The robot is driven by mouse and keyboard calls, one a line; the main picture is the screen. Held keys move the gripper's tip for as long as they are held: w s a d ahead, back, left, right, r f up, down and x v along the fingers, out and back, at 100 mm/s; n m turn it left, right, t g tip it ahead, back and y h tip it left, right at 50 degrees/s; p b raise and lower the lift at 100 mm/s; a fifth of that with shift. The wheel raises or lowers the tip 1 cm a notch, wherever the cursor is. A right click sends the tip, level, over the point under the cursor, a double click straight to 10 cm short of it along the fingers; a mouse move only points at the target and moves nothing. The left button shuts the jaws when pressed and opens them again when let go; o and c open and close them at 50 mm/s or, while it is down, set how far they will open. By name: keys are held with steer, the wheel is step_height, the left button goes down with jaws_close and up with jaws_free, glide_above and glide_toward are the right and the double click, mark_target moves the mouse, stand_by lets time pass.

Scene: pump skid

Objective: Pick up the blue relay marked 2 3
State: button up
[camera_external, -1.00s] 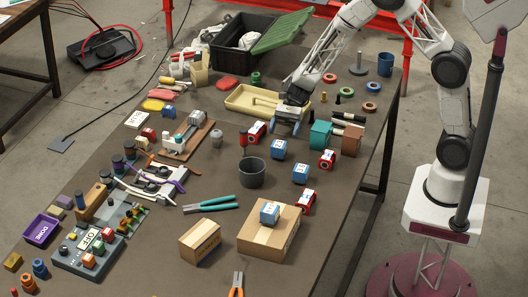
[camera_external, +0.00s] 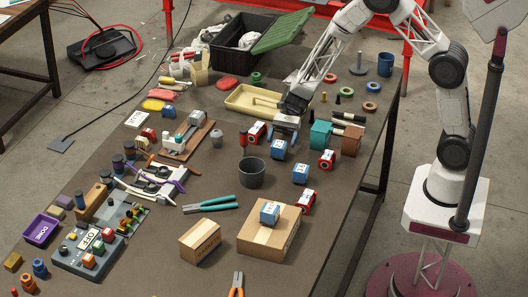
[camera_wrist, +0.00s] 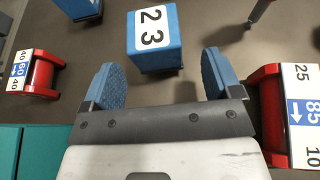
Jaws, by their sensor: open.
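The blue relay marked 2 3 (camera_wrist: 153,38) stands on the table in the wrist view, its white label facing up toward the camera. It sits just beyond my fingertips, roughly centred between them. My gripper (camera_wrist: 163,75) is open and empty, with one blue finger pad to each side. In the external view my gripper (camera_external: 286,126) hangs just above and behind a blue relay (camera_external: 279,150), which appears to be the same one. Its label is too small to read there.
Red blocks flank my gripper in the wrist view, one at left (camera_wrist: 34,74) and one at right (camera_wrist: 292,115). Another blue block (camera_wrist: 78,8) is at upper left. A dark cup (camera_external: 252,173) and a cardboard box (camera_external: 262,241) stand nearer the camera in the external view.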

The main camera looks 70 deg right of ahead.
mark_target(279, 151)
steer(key=shift+a, duration=0.1)
steer(key=shift+x, duration=2.55)
steer(key=shift+s+f, duration=0.1)
steer(key=shift+c, duration=0.5)
steer(key=c, duration=1)
steer(key=shift+r, duration=5.05)
